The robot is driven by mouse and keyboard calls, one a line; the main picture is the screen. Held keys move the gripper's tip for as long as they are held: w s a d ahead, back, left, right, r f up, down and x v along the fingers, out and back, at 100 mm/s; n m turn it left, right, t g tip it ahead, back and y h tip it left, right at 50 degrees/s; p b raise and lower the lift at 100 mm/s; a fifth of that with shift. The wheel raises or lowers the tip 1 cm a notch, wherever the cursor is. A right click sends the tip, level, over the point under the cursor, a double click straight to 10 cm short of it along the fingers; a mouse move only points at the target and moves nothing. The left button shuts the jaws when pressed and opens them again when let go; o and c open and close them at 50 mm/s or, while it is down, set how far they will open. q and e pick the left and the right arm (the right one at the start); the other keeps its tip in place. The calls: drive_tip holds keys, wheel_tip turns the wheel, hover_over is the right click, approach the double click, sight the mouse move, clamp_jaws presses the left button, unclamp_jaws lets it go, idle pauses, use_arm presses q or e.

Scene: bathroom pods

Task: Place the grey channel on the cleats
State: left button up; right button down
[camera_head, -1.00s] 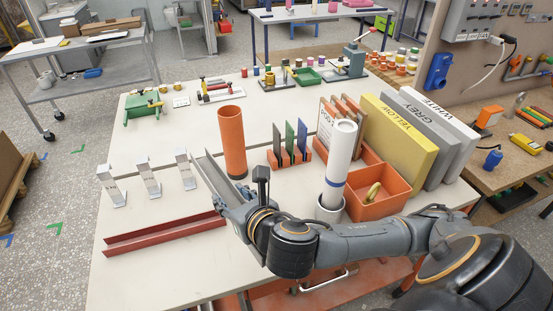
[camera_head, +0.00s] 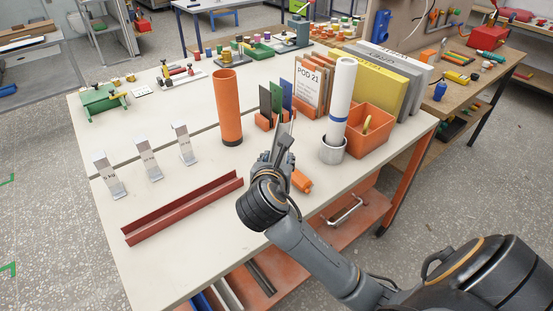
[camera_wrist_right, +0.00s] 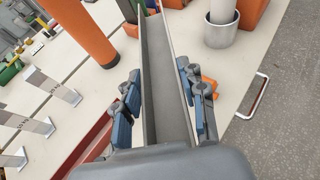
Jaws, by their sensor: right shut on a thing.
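My right gripper (camera_head: 272,160) is shut on the grey channel (camera_wrist_right: 162,75), a long U-shaped trough that runs between its blue-padded fingers in the right wrist view. In the head view the channel (camera_head: 282,136) is seen nearly end-on and partly hidden by the gripper. I hold it above the white table, right of the cleats. Three silver cleats stand in a slanting row at the table's left: front (camera_head: 109,177), middle (camera_head: 149,160) and back (camera_head: 185,145). Nothing lies on them. My left gripper is out of view.
A red channel (camera_head: 185,208) lies on the table in front of the cleats. An orange tube (camera_head: 229,108) stands between cleats and gripper. Panels in an orange rack, a white tube (camera_head: 341,95) in a grey cup and an orange bin (camera_head: 368,138) stand to the right.

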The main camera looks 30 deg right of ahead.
drive_tip(key=w+f, duration=0.3)
drive_tip(key=w, duration=0.1)
drive_tip(key=w+f, duration=0.3)
drive_tip(key=w, duration=0.1)
drive_tip(key=w+f, duration=0.3)
drive_tip(key=w, duration=0.1)
drive_tip(key=shift+w+d+b, duration=0.25)
drive_tip(key=shift+d+b, duration=0.1)
drive_tip(key=shift+b, duration=0.05)
drive_tip(key=shift+w+f, duration=0.2)
drive_tip(key=shift+f, duration=1.5)
drive_tip(key=shift+f, duration=0.1)
drive_tip(key=c, duration=1)
unclamp_jaws()
drive_tip(key=shift+f, duration=0.1)
drive_tip(key=shift+c, duration=0.2)
drive_tip(key=shift+o, duration=1.4)
